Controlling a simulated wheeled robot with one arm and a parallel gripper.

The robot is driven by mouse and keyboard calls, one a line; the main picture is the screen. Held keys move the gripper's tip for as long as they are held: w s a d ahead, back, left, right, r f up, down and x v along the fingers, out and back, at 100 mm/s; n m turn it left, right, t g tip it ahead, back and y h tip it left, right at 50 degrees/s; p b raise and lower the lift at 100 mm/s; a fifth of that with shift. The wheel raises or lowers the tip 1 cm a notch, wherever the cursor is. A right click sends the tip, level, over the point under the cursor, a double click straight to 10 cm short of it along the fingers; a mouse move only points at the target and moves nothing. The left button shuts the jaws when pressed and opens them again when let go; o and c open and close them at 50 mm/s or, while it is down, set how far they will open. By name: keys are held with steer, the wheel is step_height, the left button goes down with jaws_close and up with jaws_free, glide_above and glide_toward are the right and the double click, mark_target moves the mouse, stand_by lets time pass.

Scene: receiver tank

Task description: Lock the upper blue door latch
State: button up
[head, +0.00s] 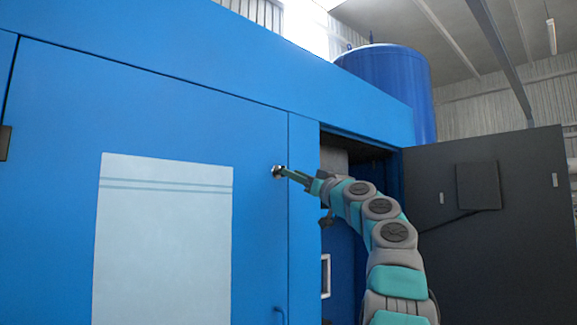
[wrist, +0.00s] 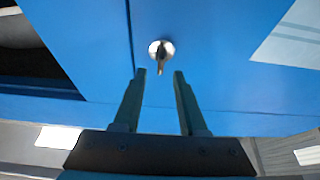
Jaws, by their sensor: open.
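The upper latch (head: 278,171) is a small round silver fitting near the right edge of the closed blue door (head: 262,235). In the wrist view the latch (wrist: 161,48) shows a round silver plate with a narrow tab pointing toward my gripper. My gripper (wrist: 160,73) is open, its two teal fingers on either side of the tab's tip. Whether they touch the tab I cannot tell. In the head view my gripper (head: 287,174) is right at the latch and partly covers it.
A lower handle (head: 280,314) sits on the same door near the bottom edge. A dark door (head: 475,240) stands open at the right, beside an open cabinet bay. A pale panel (head: 165,240) is on the blue door. A blue tank (head: 390,85) rises behind.

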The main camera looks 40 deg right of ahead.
steer(key=p+x, duration=0.1)
steer(key=x, duration=0.2)
steer(key=shift+r, duration=0.1)
jaws_close()
stand_by(0.4)
